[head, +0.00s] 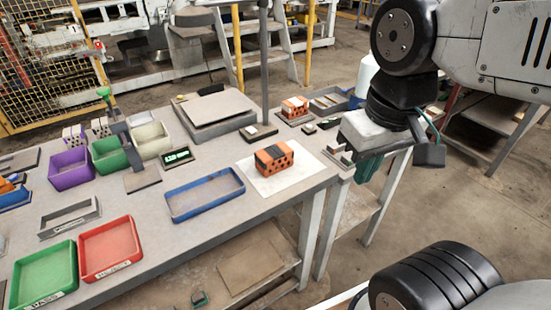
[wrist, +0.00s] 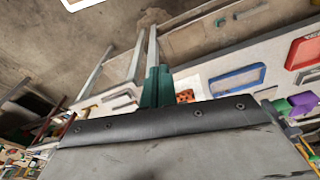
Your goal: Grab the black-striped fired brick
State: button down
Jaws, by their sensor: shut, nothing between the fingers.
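The black-striped fired brick (head: 273,158) is orange with dark holes in its side and a black band over it. It lies on a white sheet (head: 300,178) near the table's front edge in the head view. My gripper (head: 366,170) has teal fingers and hangs at the table's right end, to the right of the brick and apart from it. The fingers are shut and empty. In the wrist view the shut fingers (wrist: 156,85) stand mid-picture, and part of an orange brick (wrist: 184,96) shows just right of them, its lower part hidden.
A second orange brick (head: 294,106) with a white band sits behind, on a small tray. A blue tray (head: 205,193) lies left of the sheet. Red (head: 110,247) and green (head: 45,275) trays stand at front left. A thin post (head: 264,70) rises behind the striped brick.

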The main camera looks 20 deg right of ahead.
aim_at(273, 160)
jog(key=k, duration=1.3)
jog(key=u, duration=0.65)
jog(key=i, duration=0.45)
jog(key=u, duration=0.85)
jog(key=i, duration=0.7)
jog(key=z, duration=0.5)
jog(key=i, duration=0.7)
jog(key=z, duration=0.75)
